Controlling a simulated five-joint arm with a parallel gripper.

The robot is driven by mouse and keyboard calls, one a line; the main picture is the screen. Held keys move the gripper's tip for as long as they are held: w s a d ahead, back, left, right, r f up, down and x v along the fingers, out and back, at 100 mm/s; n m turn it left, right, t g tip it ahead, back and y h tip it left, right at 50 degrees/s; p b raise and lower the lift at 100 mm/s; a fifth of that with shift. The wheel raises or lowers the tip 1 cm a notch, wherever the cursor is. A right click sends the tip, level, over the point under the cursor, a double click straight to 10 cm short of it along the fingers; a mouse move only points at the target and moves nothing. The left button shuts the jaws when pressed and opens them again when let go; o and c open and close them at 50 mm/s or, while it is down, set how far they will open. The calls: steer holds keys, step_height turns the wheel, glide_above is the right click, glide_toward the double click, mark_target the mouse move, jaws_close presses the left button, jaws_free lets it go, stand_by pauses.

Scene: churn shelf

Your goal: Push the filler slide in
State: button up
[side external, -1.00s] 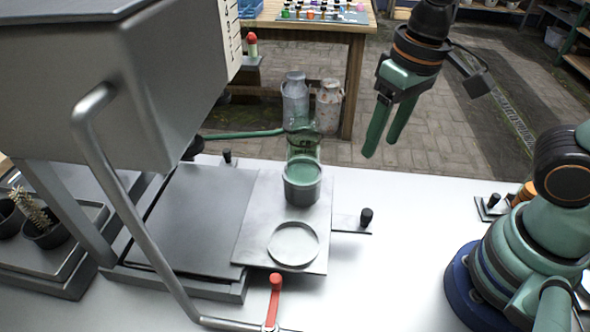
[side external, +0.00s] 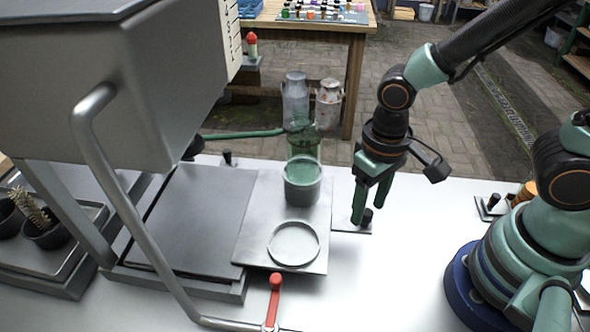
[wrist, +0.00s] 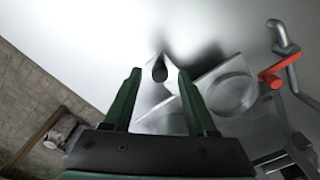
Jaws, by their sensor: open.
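The filler slide (side external: 252,238) is a flat grey metal plate that sticks out to the right from the filler's base. Its black knob (side external: 366,216) stands on a tab at its right edge. A green bottle (side external: 303,140) stands in a cup-like holder (side external: 302,185) on the slide, and an empty ring (side external: 293,244) lies in front of it. My gripper (side external: 368,215) is open and pointing down at the knob. In the wrist view the knob (wrist: 160,72) shows between and just beyond the fingertips (wrist: 158,76). I cannot tell whether the fingers touch it.
The big grey filler housing (side external: 150,90) and its bent tube handle (side external: 120,190) stand at the left. A red-handled lever (side external: 275,290) is at the slide's front edge.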

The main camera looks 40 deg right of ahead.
steer(key=shift+f, duration=0.55)
jaws_close()
stand_by(1.2)
